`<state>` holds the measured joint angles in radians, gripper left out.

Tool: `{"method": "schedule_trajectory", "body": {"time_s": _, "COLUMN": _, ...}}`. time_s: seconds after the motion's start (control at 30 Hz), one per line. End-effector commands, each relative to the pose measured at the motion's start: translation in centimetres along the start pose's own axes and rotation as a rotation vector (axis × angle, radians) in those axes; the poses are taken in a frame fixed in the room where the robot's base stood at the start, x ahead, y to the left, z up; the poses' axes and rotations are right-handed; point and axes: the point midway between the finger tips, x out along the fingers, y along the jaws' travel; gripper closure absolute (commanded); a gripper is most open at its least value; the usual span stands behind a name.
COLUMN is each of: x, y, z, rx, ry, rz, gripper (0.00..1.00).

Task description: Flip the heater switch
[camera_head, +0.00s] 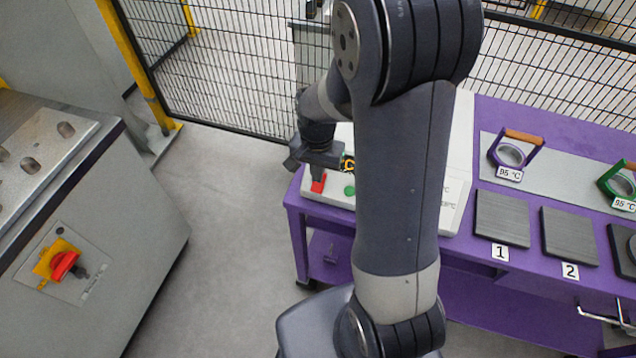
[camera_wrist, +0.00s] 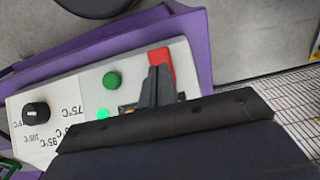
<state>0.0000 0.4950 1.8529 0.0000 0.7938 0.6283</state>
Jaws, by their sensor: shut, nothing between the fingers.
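The heater is a white box (camera_head: 455,188) on a purple bench, with a red rocker switch (camera_head: 318,184) at its left end. In the wrist view the red switch (camera_wrist: 161,58) shows just beyond my fingertips, partly covered by them. My gripper (camera_head: 318,172) is shut and empty, its fingers (camera_wrist: 157,76) together right over the switch. They look close to or touching it; I cannot tell which. A green round button (camera_head: 349,190) sits beside the switch, also in the wrist view (camera_wrist: 112,80). A small light near it (camera_wrist: 103,113) glows green.
A black dial (camera_wrist: 36,113) with temperature marks is on the same panel. On the purple bench (camera_head: 560,135) lie dark pads (camera_head: 502,218) and ring tools (camera_head: 512,153). A grey cabinet (camera_head: 110,250) with a red-yellow switch (camera_head: 62,264) stands left. Mesh fence (camera_head: 220,70) runs behind.

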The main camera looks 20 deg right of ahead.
Motion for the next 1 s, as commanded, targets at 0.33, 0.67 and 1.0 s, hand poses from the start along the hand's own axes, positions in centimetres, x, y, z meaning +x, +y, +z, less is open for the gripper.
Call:
{"method": "schedule_trajectory", "body": {"time_s": 0.33, "x": 0.6, "y": 0.0, "z": 0.0, "rx": 0.0, "ry": 0.0, "rz": 0.0, "gripper": 1.0}}
{"method": "schedule_trajectory", "body": {"time_s": 0.67, "x": 1.1, "y": 0.0, "z": 0.0, "rx": 0.0, "ry": 0.0, "rz": 0.0, "gripper": 1.0}}
{"method": "schedule_trajectory", "body": {"time_s": 1.0, "x": 1.6, "y": 0.0, "z": 0.0, "rx": 0.0, "ry": 0.0, "rz": 0.0, "gripper": 1.0}}
